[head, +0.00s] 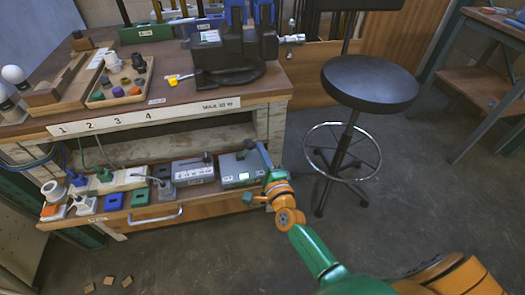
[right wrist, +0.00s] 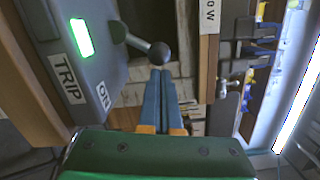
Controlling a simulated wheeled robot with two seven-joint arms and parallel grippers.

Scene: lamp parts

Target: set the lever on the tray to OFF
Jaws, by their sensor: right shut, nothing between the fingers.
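A grey switch box (head: 238,172) with a lit green window sits at the right end of the pull-out tray (head: 150,219). In the right wrist view the box (right wrist: 82,75) carries labels reading TRIP and ON, and its lever (right wrist: 158,53) sticks out with a dark ball knob on the end. The lever lies toward the ON label side. My right gripper (head: 264,152) is shut and empty beside the box. In the right wrist view its fingertips (right wrist: 160,73) are just by the knob; whether they touch it I cannot tell. My left gripper is not in view.
Another grey box (head: 192,170), blue and green blocks, plugs and a power strip stand along the tray. The workbench top (head: 180,75) above holds a vise, a parts tray and bulbs. A round black stool (head: 369,82) stands right of the bench. Small wooden pieces lie on the floor.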

